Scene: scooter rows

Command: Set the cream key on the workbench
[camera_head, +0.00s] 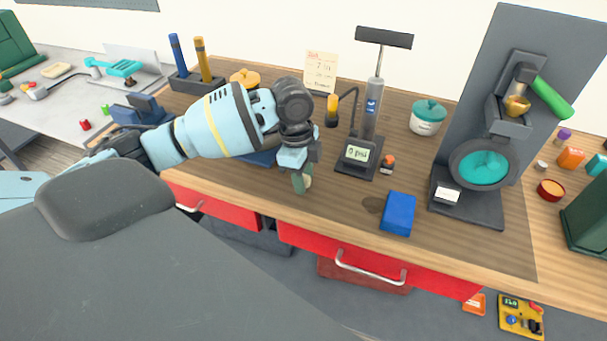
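My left gripper (301,178) points down over the front part of the workbench (330,205), just behind its front edge. A small cream piece (308,182), which looks like the cream key, shows at the fingertips beside a dark green part. The gripper looks shut on it; most of the key is hidden by the fingers. I cannot tell whether the key touches the bench top. My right gripper is not in view.
A blue block (398,214) lies to the right, and a pump with a display (357,153) stands behind. A teal-lidded jar (427,118) and a dark upright machine (481,163) are further right. The bench between gripper and blue block is clear. Red drawers (340,255) are below.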

